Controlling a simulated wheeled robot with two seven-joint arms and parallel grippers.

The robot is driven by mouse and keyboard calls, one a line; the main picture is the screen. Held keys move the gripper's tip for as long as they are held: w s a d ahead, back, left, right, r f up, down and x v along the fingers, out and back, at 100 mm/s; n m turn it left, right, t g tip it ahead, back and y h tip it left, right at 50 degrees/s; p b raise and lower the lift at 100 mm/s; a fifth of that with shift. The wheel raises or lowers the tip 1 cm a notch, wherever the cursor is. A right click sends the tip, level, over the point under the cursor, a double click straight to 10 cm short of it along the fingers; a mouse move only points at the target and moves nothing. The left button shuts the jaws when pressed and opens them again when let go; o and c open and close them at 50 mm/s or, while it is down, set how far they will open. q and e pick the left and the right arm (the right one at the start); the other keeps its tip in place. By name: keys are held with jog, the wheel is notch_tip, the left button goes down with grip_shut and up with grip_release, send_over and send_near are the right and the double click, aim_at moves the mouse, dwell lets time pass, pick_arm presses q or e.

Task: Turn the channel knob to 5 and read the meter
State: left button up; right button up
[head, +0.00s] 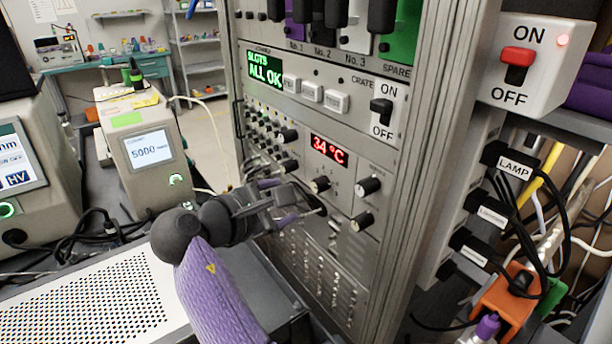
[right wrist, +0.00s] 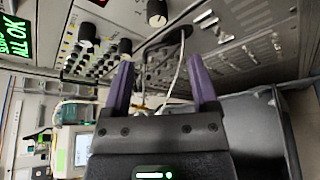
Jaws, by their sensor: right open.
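Several black knobs sit on the rack panel: one below the red display (head: 320,184), two at its right (head: 369,185) (head: 362,221), and others at its left (head: 287,135). Their labels are too small to read, so I cannot tell which is the channel knob. The red display (head: 329,151) reads 34 °C. My right gripper (head: 295,203) is in front of the lower panel, below and left of the knob under the display. In the right wrist view it is open (right wrist: 162,75), with nothing gripped; a knob (right wrist: 157,13) shows beyond the fingertips. My left gripper is not visible.
A green screen (head: 264,71) reads "SLOTS ALL OK". A crate switch (head: 381,112) and a red ON/OFF switch (head: 517,62) are at the right. A boxy instrument (head: 125,176) reading 5000 stands at the left. A white cable (right wrist: 175,78) hangs near my fingers. Plugs and cables crowd the right side.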

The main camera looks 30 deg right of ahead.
aim_at(316, 186)
jog(key=b+x, duration=0.2)
jog(key=x, duration=0.6)
jog(key=shift+d+r, duration=0.1)
jog(key=shift+d, duration=0.3)
jog(key=shift+w+d, duration=0.1)
jog(key=shift+d, duration=0.45)
jog(key=c, duration=0.6)
grip_shut()
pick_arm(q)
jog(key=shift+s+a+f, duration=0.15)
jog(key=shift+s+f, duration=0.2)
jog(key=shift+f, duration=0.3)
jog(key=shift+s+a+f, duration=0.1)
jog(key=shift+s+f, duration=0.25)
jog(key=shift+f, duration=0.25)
